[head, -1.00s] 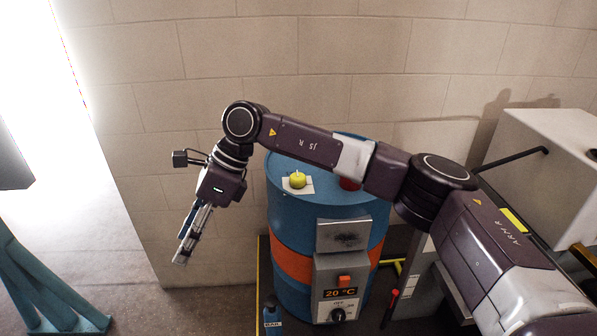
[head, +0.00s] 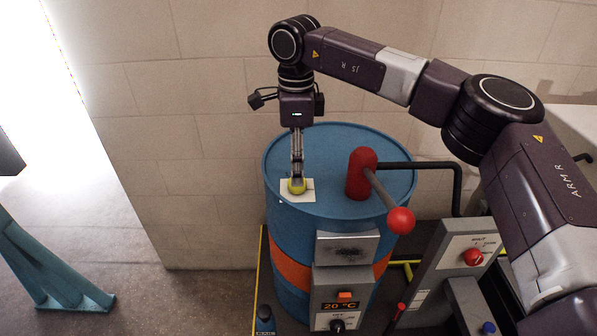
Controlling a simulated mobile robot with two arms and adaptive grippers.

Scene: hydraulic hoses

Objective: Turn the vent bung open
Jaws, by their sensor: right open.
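The vent bung (head: 297,188) is a small yellow knob on a white label plate (head: 308,194) on top of the blue drum (head: 330,215). My right gripper (head: 297,180) points straight down over the bung, with its fingers open and their tips at the bung. The fingers hide part of the bung, and I cannot tell whether they touch it. The bung's turn position is too small to read. My left gripper is out of view.
A red pump head (head: 361,175) with a red-knobbed handle (head: 400,220) and a black pipe (head: 430,165) stands on the drum, right of the bung. A heater control box (head: 341,290) reading 20 °C is on its front. A grey panel (head: 450,262) stands at right.

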